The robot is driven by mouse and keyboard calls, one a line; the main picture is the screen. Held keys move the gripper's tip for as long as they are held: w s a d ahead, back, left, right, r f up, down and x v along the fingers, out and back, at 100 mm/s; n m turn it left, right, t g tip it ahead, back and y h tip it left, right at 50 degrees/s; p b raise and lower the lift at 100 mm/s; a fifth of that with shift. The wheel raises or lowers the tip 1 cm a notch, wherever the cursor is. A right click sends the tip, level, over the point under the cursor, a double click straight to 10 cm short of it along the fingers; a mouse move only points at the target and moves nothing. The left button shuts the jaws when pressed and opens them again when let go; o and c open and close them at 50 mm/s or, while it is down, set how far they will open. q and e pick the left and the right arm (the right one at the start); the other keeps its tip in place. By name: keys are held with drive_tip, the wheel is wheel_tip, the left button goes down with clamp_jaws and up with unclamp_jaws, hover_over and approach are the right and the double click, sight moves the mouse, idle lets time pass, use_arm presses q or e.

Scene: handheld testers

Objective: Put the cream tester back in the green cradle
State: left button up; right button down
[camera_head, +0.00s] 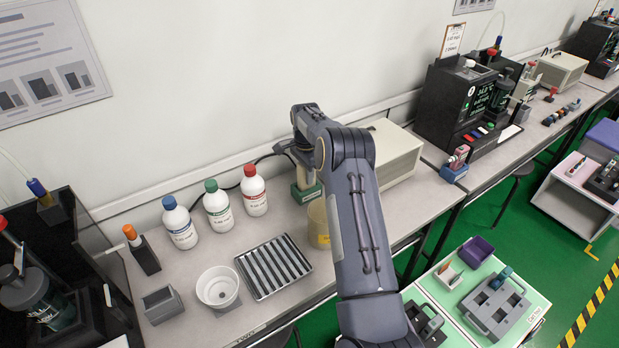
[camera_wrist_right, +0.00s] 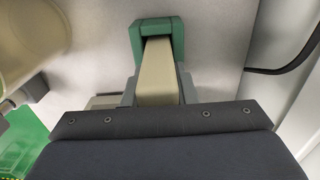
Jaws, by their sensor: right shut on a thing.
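The cream tester (camera_wrist_right: 160,78) is held in my right gripper (camera_wrist_right: 158,92), with a finger on each side of it in the right wrist view. Its far end meets the opening of the green cradle (camera_wrist_right: 137,40); how deep it sits inside I cannot tell. In the head view the green cradle (camera_head: 306,194) stands on the bench by the wall, and the tester (camera_head: 305,176) is upright over it. My right gripper (camera_head: 299,152) is partly hidden there by my forearm. My left gripper is not in view.
A yellowish beaker (camera_head: 318,224) stands close in front of the cradle. Bottles with red (camera_head: 253,190), green and blue caps stand to the left. A cream box (camera_head: 397,155) is right behind my arm. A slotted tray (camera_head: 273,267) and white bowl (camera_head: 217,287) lie nearer.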

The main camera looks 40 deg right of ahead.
drive_tip(key=shift+s, duration=0.15)
drive_tip(key=shift+a+f, duration=0.1)
drive_tip(key=shift+f, duration=0.05)
drive_tip(key=c, duration=1.2)
unclamp_jaws()
drive_tip(key=shift+o, duration=0.2)
